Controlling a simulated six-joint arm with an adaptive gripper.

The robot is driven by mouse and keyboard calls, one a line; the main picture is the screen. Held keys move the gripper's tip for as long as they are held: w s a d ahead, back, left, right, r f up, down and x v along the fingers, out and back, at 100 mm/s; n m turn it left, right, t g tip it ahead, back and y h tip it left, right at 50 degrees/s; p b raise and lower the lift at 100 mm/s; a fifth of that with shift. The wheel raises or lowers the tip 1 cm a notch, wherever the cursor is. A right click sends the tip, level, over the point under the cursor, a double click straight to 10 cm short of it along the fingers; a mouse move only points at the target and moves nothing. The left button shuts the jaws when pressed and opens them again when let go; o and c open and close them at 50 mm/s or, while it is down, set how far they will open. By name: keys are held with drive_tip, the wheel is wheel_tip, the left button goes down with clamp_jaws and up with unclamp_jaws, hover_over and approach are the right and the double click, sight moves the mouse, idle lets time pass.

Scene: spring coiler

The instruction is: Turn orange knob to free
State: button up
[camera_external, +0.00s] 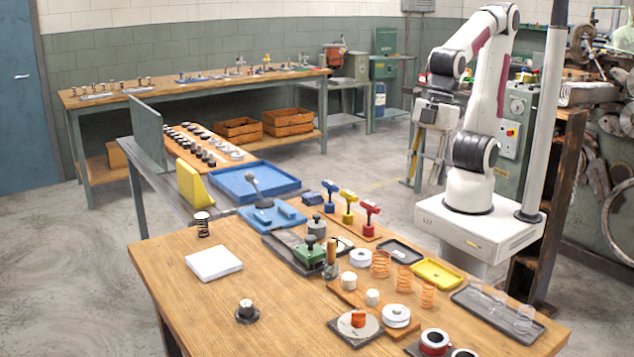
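The orange knob (358,319) sits on a round pale dial plate (372,328) with a dark square base, near the front edge of the wooden table. The markings on the dial are too small to read, so I cannot tell which setting the knob points at. My gripper (428,122) hangs high at the end of my raised, folded arm, well behind and above the knob and apart from it. Its fingers are small and blend with the yellow-legged stand behind, so their opening is unclear. I see nothing clearly held in it.
A yellow tray (436,273) lies behind right. The table's left front is mostly clear.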

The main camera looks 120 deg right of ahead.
sight(362, 311)
drive_tip(key=shift+m+h, duration=0.6)
drive_tip(key=shift+h, duration=0.3)
drive_tip(key=w+a+f, duration=0.4)
drive_tip(key=w+a, duration=0.1)
drive_tip(key=w, duration=0.3)
drive_tip(key=w+a+f, duration=0.4)
drive_tip(key=w+a, duration=0.1)
drive_tip(key=w, duration=0.2)
drive_tip(key=w+a+f, duration=0.3)
drive_tip(key=w+a, duration=0.2)
drive_tip(key=w, duration=0.3)
drive_tip(key=shift+w+a+f, duration=0.3)
drive_tip(key=shift+f, duration=0.1)
drive_tip(key=w, duration=0.1)
drive_tip(key=w+a, duration=0.1)
drive_tip(key=shift+w+a+f+m, duration=0.1)
drive_tip(key=shift+w+f+m, duration=0.05)
drive_tip(key=shift+w+m, duration=0.25)
drive_tip(key=w+r+m, duration=0.1)
drive_tip(key=w, duration=0.1)
drive_tip(key=w+a+r+m+t, duration=0.1)
drive_tip(key=shift+w+r+m, duration=0.3)
drive_tip(key=shift+w+m, duration=0.05)
drive_tip(key=shift+m, duration=0.05)
drive_tip(key=shift+f, duration=0.1)
drive_tip(key=shift+w+x, duration=0.2)
drive_tip(key=shift+x, duration=3.6)
drive_tip(key=shift+d, duration=0.1)
